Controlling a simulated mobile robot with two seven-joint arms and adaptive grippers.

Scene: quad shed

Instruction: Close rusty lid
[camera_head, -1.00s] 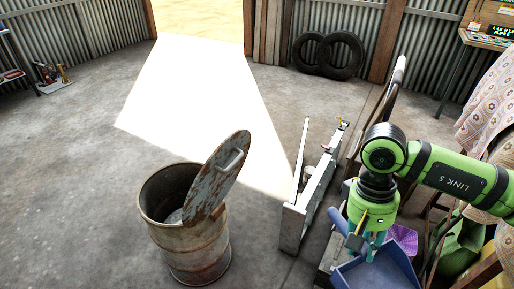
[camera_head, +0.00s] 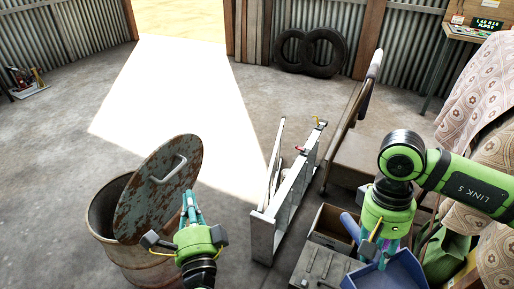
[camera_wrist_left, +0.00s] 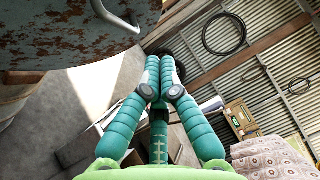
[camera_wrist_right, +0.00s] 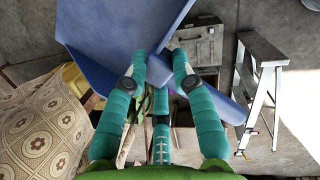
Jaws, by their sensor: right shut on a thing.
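The round rusty lid (camera_head: 140,205) stands tilted up at the rusty barrel (camera_head: 130,262), its face with the metal handle (camera_head: 168,170) towards me. The lid hides much of the barrel's opening. My left gripper (camera_head: 188,203) is at the lid's right side, its fingers together and empty. In the left wrist view the lid (camera_wrist_left: 60,35) and its handle (camera_wrist_left: 116,16) are at upper left, beside the fingertips (camera_wrist_left: 160,75). Whether they touch is unclear. My right gripper (camera_head: 374,248) is shut on a blue dustpan (camera_head: 395,275), also large in the right wrist view (camera_wrist_right: 110,30).
A metal stepladder (camera_head: 290,190) stands right of the barrel. A grey box (camera_head: 325,265) and a wooden trolley (camera_head: 350,155) are near my right arm. Tyres (camera_head: 320,52) lean on the back wall. A cloth-covered thing (camera_head: 485,110) is at right. Floor behind the barrel is clear.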

